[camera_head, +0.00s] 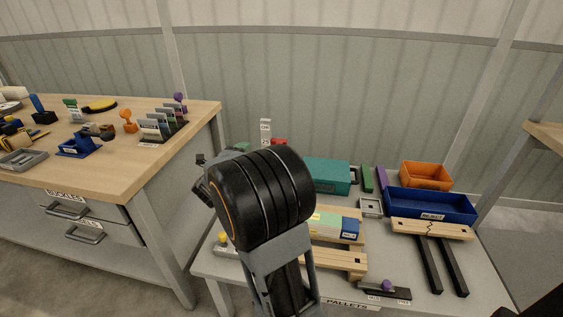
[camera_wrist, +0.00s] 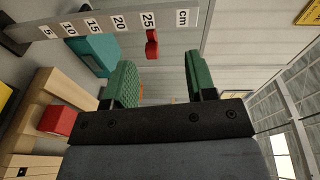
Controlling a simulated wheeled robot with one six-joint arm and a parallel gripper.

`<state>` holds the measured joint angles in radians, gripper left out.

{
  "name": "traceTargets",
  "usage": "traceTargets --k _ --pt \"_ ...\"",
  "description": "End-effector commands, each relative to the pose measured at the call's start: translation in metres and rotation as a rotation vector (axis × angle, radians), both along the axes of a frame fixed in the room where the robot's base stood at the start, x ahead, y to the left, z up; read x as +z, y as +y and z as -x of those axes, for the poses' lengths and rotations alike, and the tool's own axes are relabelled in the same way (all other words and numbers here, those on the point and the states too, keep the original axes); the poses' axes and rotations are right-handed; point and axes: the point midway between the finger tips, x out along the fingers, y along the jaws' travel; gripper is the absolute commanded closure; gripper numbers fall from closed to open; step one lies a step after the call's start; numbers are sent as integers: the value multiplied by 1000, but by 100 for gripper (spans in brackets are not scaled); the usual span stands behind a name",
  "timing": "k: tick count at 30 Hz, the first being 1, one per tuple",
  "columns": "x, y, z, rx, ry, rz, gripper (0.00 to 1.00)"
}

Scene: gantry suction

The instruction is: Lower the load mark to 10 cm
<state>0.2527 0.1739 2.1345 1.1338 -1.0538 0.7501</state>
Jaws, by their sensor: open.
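A pale ruler (camera_wrist: 106,24) marked 5 to 25 cm runs across the top left of the wrist view. It also shows as a small upright post (camera_head: 265,131) in the head view. A small red piece (camera_wrist: 152,44), perhaps the load mark, sits at the ruler's edge by the 25. My gripper (camera_wrist: 161,82) is open, with green pads either side of an empty gap. The red piece appears beyond the gap, nearer the left finger, with no clear contact. In the head view my arm hides most of the gripper.
A red block (camera_wrist: 58,121) lies by wooden pallet pieces at the wrist view's left. A teal box (camera_head: 328,176) stands behind the pallets. A blue bin (camera_head: 430,206) and orange bin (camera_head: 426,174) are at right. A wooden workbench (camera_head: 80,165) with tools stands at left.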

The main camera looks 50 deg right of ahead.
Motion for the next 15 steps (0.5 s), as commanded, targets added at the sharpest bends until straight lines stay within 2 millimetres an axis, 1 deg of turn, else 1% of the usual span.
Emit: traceTargets --k 1,4,7,11,15 --pt "-18 -9 7 -70 -26 5 49" --pt "-27 -20 20 -174 -70 18 49" --pt "-31 -29 27 -231 -91 29 49" --pt "-32 -46 28 -255 -102 34 49" --pt "-32 -72 23 -254 -101 34 49"
